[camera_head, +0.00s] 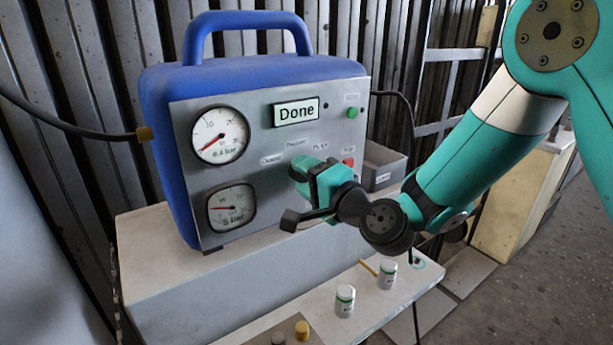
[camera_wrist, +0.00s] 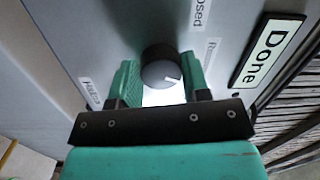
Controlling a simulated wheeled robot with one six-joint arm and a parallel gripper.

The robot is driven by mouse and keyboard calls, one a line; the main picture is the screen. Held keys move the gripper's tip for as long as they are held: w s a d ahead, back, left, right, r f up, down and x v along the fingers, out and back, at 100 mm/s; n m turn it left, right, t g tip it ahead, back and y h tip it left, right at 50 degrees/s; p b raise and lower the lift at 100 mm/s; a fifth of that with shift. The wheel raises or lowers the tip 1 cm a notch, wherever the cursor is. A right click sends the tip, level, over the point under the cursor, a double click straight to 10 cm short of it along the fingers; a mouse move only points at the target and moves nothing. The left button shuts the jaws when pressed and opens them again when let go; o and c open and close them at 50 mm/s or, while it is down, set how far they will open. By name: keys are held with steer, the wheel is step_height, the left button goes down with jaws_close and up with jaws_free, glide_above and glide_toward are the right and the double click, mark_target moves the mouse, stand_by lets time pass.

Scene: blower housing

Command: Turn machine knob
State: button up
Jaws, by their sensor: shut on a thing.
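The machine (camera_head: 260,72) is a blue case with a handle and a grey front panel (camera_head: 262,170). In the wrist view, a dark round knob (camera_wrist: 160,66) with a grey face and a white pointer mark sits on the panel. My gripper (camera_wrist: 162,76) has its green fingers on either side of the knob and is shut on it. In the head view, my gripper (camera_head: 308,180) is at the panel's lower right and hides the knob. The panel's display (camera_head: 296,112) reads "Done".
Two round gauges (camera_head: 220,135) are on the panel's left. A green button (camera_head: 351,113) and a red one (camera_head: 349,162) are on its right. White-capped jars (camera_head: 345,301) stand on the front ledge below my arm. A grey bin (camera_head: 383,165) is behind the arm.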

steer(key=shift+m+t+p, duration=0.4)
steer(key=shift+m+t, duration=0.2)
steer(key=shift+m, duration=3.2)
steer(key=o, duration=0.9)
